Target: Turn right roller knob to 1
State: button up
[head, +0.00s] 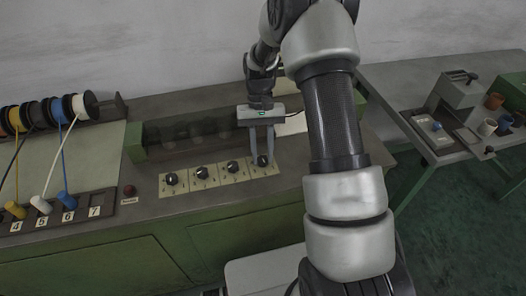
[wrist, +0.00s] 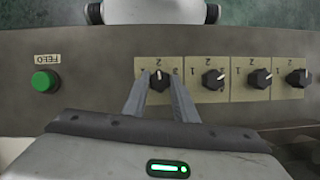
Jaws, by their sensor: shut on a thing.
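The right roller knob (head: 262,160) is the rightmost of a row of black knobs on the machine's front panel in the head view. In the wrist view, turned around, it is the leftmost knob (wrist: 159,78). My gripper (head: 262,157) reaches down from above, shut on this knob. In the wrist view its two fingertips (wrist: 159,82) stand on either side of the knob. The knob's white pointer mark appears to point up the picture, toward the upside-down 2 on its pale plate (wrist: 146,92). The finger contact is partly hard to see.
Several similar knobs, including a neighbouring one (head: 233,167), sit close to the left in the head view. A green FEED button (wrist: 45,81) is on the other side in the wrist view. Cable spools (head: 45,112) stand far left; a separate green-framed bench (head: 440,150) stands right.

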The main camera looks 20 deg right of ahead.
jog(key=n+h, duration=0.1)
jog(key=n, duration=0.1)
jog(key=n+h, duration=0.1)
jog(key=n, duration=0.2)
jog(key=shift+a+n, duration=0.2)
jog(key=shift+n, duration=0.1)
jog(key=n+h, duration=0.1)
jog(key=n, duration=0.1)
jog(key=n+t, duration=0.1)
jog(key=n, duration=0.2)
jog(key=shift+a+h+p, duration=0.15)
jog(key=shift+h+p, duration=0.2)
jog(key=shift+h, duration=0.05)
jog(key=shift+s+t, duration=0.1)
jog(key=shift+t, duration=0.2)
jog(key=o, duration=1)
jog(key=shift+o, duration=0.2)
jog(key=v, duration=1.7)
jog(key=shift+a+p, duration=0.25)
jog(key=shift+p, duration=0.2)
jog(key=shift+r, duration=0.15)
